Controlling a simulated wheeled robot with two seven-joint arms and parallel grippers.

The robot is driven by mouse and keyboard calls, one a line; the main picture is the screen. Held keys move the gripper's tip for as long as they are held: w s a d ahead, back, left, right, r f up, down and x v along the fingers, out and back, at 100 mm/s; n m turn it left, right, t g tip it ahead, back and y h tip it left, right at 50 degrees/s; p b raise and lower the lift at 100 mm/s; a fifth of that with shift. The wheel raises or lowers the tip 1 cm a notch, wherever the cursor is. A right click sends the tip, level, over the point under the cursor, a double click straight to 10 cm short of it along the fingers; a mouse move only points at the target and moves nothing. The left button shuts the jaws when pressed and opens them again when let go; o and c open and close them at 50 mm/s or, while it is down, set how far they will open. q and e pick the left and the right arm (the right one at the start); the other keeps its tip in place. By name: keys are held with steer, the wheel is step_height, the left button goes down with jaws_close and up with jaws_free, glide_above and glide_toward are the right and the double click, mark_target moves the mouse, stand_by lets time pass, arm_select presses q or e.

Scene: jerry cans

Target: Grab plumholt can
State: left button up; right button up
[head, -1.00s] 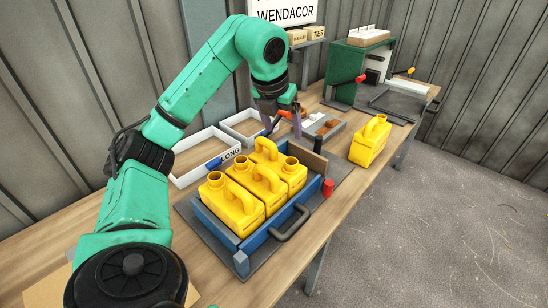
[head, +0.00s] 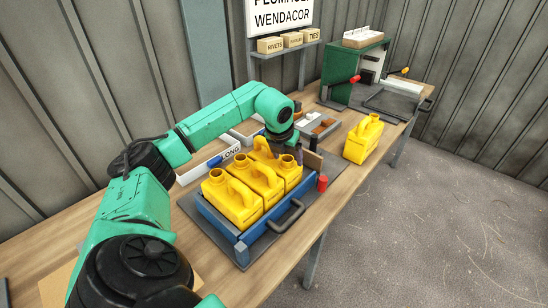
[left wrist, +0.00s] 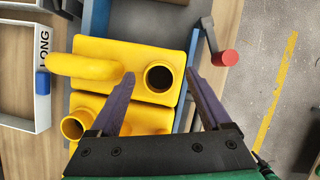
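Several yellow jerry cans (head: 236,205) stand upright and close together in a blue tray (head: 243,250) on the bench. Another yellow can (head: 363,142) stands alone farther along the bench. I cannot read a name on any can, so I cannot tell which is plumholt. My left gripper (head: 301,160) is low over the tray's far right end. In the left wrist view my left gripper (left wrist: 161,73) is open, its purple fingers on either side of a can's round spout (left wrist: 159,77). I cannot tell whether they touch it. My right gripper is out of view.
A red knob (head: 323,183) and a dark handle (head: 287,216) are at the tray's near side. White bins (head: 200,172) lie behind it. A green stand (head: 343,75) is at the bench's far end. Bench is clear around the lone can.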

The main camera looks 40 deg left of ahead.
arm_select(q)
steer(key=shift+a, duration=0.1)
jaws_close()
steer(key=shift+r, duration=0.1)
